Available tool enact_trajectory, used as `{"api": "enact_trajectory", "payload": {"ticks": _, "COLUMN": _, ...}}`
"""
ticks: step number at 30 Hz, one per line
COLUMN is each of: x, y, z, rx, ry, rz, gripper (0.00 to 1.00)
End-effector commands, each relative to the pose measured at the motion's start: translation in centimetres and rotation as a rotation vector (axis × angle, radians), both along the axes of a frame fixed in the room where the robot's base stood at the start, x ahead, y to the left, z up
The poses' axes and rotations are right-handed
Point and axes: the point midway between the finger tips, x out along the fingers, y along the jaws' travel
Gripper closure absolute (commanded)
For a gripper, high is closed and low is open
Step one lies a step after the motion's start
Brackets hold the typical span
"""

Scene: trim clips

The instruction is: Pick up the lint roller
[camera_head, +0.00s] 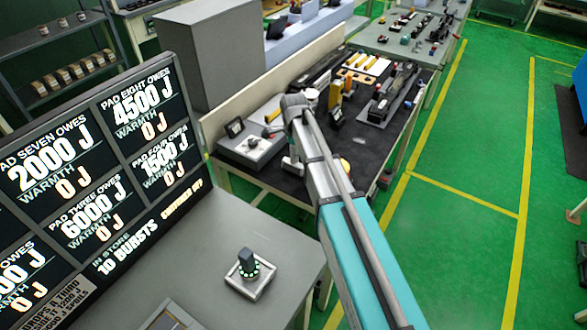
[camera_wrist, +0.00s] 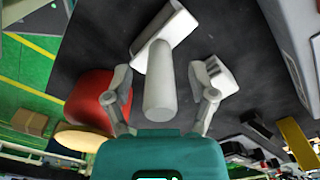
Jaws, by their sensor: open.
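In the wrist view a pale grey cylinder (camera_wrist: 160,85), seemingly part of the lint roller, points toward me between the two fingers. Its far end meets a white blocky piece (camera_wrist: 166,32); I cannot tell whether they are joined. My gripper (camera_wrist: 162,88) is open, one finger on each side of the cylinder, with a visible gap on both sides. In the head view my arm covers most of the gripper and the lint roller.
A red rounded object (camera_wrist: 92,97) lies close by the left finger, above a tan disc (camera_wrist: 84,139). A small white piece (camera_wrist: 218,73) sits behind the right finger. The dark bench top (camera_head: 290,181) carries several other things. A grey device (camera_head: 250,150) stands at its left.

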Motion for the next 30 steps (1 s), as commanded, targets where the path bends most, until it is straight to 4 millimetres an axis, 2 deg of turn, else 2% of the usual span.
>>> {"api": "enact_trajectory", "payload": {"ticks": 1, "x": 0.00, "y": 0.00, "z": -0.64, "rx": 0.000, "ry": 0.000, "rz": 0.000, "gripper": 0.27}}
{"api": "enact_trajectory", "payload": {"ticks": 6, "x": 0.00, "y": -0.01, "z": -1.11, "rx": 0.000, "ry": 0.000, "rz": 0.000, "gripper": 0.27}}
{"api": "enact_trajectory", "payload": {"ticks": 25, "x": 0.00, "y": 0.00, "z": -1.07, "rx": 0.000, "ry": 0.000, "rz": 0.000, "gripper": 0.27}}
{"api": "enact_trajectory", "payload": {"ticks": 30, "x": 0.00, "y": 0.00, "z": -1.08, "rx": 0.000, "ry": 0.000, "rz": 0.000, "gripper": 0.58}}
